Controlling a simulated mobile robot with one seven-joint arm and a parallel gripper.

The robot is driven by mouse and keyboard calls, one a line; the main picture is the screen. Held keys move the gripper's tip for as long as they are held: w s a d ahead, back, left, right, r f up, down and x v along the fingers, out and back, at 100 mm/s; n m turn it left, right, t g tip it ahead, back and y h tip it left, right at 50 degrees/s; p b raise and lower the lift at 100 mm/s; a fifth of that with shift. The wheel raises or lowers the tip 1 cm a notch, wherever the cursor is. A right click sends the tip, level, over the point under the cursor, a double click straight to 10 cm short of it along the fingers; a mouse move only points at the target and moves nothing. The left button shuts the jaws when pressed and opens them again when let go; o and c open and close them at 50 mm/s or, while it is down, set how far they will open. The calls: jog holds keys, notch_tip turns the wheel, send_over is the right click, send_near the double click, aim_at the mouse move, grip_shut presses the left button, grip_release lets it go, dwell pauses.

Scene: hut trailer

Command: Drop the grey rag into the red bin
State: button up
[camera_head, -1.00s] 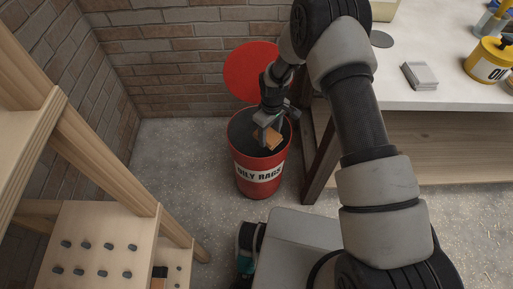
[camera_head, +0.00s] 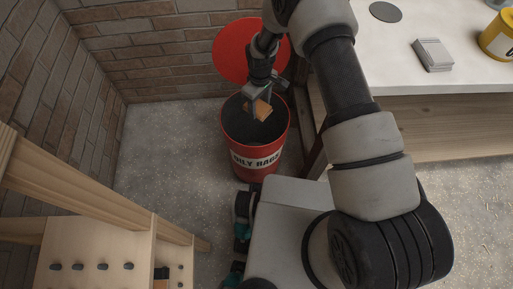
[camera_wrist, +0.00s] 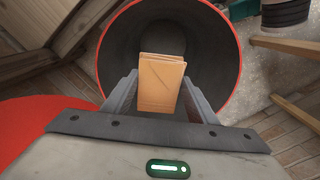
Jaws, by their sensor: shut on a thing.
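The red bin (camera_head: 236,139), labelled "OILY RAGS", stands open on the floor with its round red lid (camera_head: 245,52) tilted up behind it. My gripper (camera_head: 258,98) is over the bin's mouth, pointing down. It is shut on a folded orange-tan cloth (camera_wrist: 161,83), held between both fingers. This cloth (camera_head: 263,111) is not grey. In the wrist view, the bin's rim (camera_wrist: 234,52) surrounds the cloth and its dark inside lies below. A grey folded stack (camera_head: 433,54), possibly cloth, lies on the white worktop.
The white worktop (camera_head: 392,60) is at the right, with a yellow container (camera_head: 499,42) on it. A wooden ladder-like frame (camera_head: 85,199) stands at the left. A brick wall (camera_head: 150,50) is close behind the bin.

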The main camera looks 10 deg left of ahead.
jog(key=shift+f, duration=0.95)
jog(key=o, duration=1)
jog(key=shift+r, duration=0.15)
notch_tip(320, 180, up, 17)
jog(key=p, duration=0.3)
jog(key=shift+r, duration=0.1)
